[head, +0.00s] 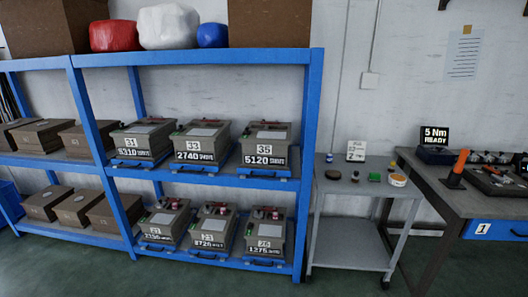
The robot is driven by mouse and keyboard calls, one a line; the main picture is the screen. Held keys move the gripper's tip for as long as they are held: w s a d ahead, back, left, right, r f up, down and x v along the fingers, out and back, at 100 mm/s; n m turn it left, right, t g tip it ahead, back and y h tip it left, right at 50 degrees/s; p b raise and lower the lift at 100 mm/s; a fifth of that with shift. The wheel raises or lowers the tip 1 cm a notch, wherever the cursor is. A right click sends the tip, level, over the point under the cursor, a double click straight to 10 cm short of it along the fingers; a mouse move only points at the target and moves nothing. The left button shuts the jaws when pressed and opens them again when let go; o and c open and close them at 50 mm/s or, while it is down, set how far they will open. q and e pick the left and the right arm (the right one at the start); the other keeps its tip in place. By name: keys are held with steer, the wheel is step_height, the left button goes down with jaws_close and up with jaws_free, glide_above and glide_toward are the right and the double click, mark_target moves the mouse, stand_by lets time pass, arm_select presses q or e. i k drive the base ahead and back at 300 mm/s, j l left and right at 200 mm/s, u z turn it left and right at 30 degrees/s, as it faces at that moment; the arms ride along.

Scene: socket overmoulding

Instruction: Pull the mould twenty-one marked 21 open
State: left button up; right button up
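Several grey-brown moulds with white number plates stand on the blue shelf rack (315,120). The upper ones read 31 (142,137), 33 (203,141) and 35 (267,144). Below them stand a left mould (166,222), a middle mould (213,228) and a right mould (265,234). Their small plates are too blurred to read surely, so I cannot tell which is mould 21. All three stand upright on blue trays with handles and have small red parts on top. Neither of my grippers is in view.
Plain boxes (83,207) fill the rack's left bay. A grey wheeled trolley (352,188) with small items stands right of the rack. A workbench (430,180) with a screen reading "5 Nm READY" (434,136) is farther right. Green floor (90,270) is clear in front.

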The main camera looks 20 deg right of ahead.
mark_target(165, 229)
steer(key=i+j+z, duration=0.1)
steer(key=i+j, duration=0.2)
steer(key=i+j+z, duration=0.1)
steer(key=i+j, duration=0.2)
steer(key=i+j+z, duration=0.15)
steer(key=i+j, duration=0.2)
steer(key=i+j+z, duration=0.1)
steer(key=i+j, duration=0.2)
steer(key=i+j+z, duration=0.1)
steer(key=i+j, duration=0.15)
steer(key=j, duration=0.25)
steer(key=i+j+z, duration=0.1)
steer(key=i+j, duration=0.15)
steer(key=j, duration=0.15)
steer(key=i+j+z, duration=0.1)
steer(key=i+j, duration=0.15)
steer(key=j, duration=0.2)
steer(key=i+j+z, duration=0.15)
steer(key=j, duration=0.3)
steer(key=i, duration=0.1)
